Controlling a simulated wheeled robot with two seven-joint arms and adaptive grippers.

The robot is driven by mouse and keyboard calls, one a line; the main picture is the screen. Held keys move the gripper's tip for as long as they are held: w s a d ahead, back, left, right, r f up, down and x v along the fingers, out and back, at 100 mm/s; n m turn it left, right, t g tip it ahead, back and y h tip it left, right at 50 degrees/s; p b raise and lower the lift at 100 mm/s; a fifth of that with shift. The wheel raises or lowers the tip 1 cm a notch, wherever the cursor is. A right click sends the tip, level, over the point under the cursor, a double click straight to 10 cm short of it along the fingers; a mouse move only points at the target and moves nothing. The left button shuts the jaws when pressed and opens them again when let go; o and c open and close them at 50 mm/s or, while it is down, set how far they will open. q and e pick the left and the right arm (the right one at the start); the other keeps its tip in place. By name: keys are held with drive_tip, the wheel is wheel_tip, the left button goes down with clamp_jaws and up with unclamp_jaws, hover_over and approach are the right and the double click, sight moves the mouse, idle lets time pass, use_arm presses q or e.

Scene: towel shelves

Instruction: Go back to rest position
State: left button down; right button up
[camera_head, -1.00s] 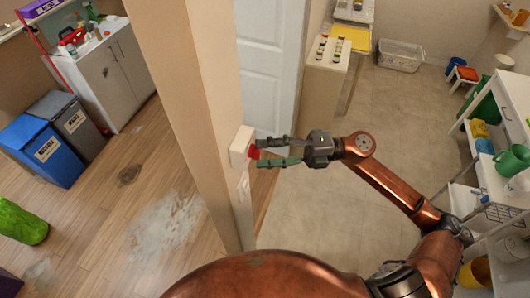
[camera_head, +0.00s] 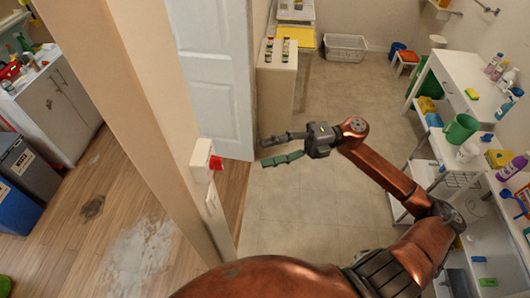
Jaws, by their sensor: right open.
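My right gripper (camera_head: 283,149) is open and empty, its two fingers pointing left. A white wall box with a red part (camera_head: 203,158) is fixed to the edge of the wall. A clear gap lies between the fingertips and the box. My right arm (camera_head: 385,175) reaches in from the lower right. My left gripper is not in view.
The wall edge (camera_head: 135,90) stands left of the gripper. White shelves (camera_head: 455,105) with bottles and a green jug (camera_head: 460,129) line the right side. A white basket (camera_head: 346,46) sits at the back. Tiled floor (camera_head: 300,205) is free in the middle.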

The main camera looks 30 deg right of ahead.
idle(0.3)
